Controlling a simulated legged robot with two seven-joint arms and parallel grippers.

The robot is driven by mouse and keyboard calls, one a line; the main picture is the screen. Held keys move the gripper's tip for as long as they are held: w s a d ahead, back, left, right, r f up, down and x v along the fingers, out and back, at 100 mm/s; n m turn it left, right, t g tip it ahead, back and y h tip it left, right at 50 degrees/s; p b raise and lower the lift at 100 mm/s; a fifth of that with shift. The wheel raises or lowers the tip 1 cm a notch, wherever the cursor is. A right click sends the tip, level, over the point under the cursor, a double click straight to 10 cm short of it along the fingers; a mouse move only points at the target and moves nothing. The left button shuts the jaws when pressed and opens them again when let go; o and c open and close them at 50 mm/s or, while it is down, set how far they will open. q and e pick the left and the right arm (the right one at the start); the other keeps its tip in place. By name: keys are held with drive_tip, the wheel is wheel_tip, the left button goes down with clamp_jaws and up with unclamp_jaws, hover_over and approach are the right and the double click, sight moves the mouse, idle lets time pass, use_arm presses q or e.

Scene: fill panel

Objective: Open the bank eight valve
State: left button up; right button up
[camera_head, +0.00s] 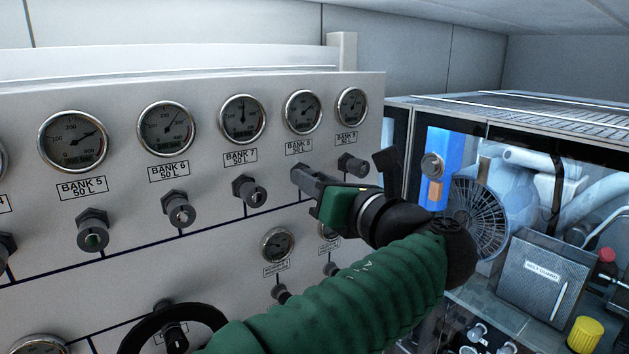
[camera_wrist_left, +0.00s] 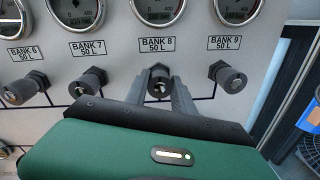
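The bank eight valve is a small grey round knob on a hex base, below the label "BANK 8 50 L" (camera_head: 299,147) on the light panel. In the wrist view the valve knob (camera_wrist_left: 159,82) sits between the two grey fingers of my left gripper (camera_wrist_left: 161,90). The fingers are apart, one on each side of the knob; I cannot tell whether they press on it. In the head view my left gripper (camera_head: 309,183) reaches the valve from the right and hides most of it. My right gripper is not in view.
The bank 7 valve (camera_head: 250,191) and bank 9 valve (camera_head: 353,165) flank it closely. Round gauges, such as the bank 8 gauge (camera_head: 302,111), sit above. A black handwheel (camera_head: 173,329) is lower left. A machine cabinet with a fan (camera_head: 479,218) stands on the right.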

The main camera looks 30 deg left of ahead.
use_arm(q)
drive_tip(key=shift+c, duration=1.2)
drive_tip(key=shift+d, duration=0.15)
clamp_jaws()
